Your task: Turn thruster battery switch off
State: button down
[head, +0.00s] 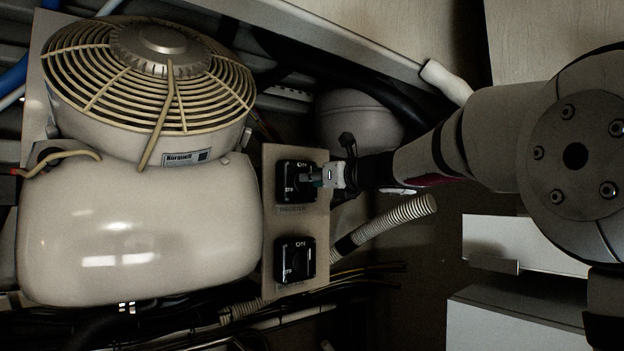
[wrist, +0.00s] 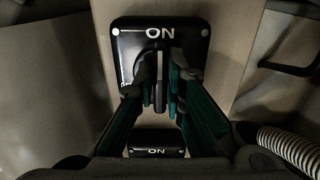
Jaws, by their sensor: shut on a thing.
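The thruster battery switch (head: 289,169) is the upper of two black switches on a beige panel (head: 311,218), with "THRUSTER" lettered below it. In the wrist view the switch (wrist: 128,42) shows "ON" at the top and its upright knob (wrist: 158,75) between my fingers. My gripper (head: 318,177) reaches in from the right and is at the knob. In the wrist view my gripper (wrist: 160,88) has its two green-sided fingers closed on either side of the knob. The knob is mostly hidden in the head view.
A second black switch (head: 294,259) sits just below on the same panel. A cream compressor tank (head: 140,232) with a caged fan (head: 150,75) stands left of the panel. A ribbed hose (head: 395,222) runs to the lower right. Cables lie below.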

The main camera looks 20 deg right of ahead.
jog(key=shift+f+n, duration=0.1)
jog(key=shift+n, duration=0.2)
jog(key=shift+s+a+f+n+b, duration=0.1)
jog(key=shift+a+f+n+b, duration=0.05)
jog(key=shift+n+b, duration=2.65)
jog(key=shift+a+f+n+b, duration=0.1)
jog(key=shift+f+n+b, duration=0.05)
jog(key=shift+n+b, duration=2.7)
jog(key=shift+s+a+f+n+b, duration=0.1)
jog(key=shift+a+f+n+b, duration=0.05)
jog(key=shift+n+b, duration=2.65)
jog(key=shift+n, duration=0.35)
jog(key=c, duration=1.7)
grip_release()
jog(key=shift+o, duration=0.2)
jog(key=shift+r, duration=0.1)
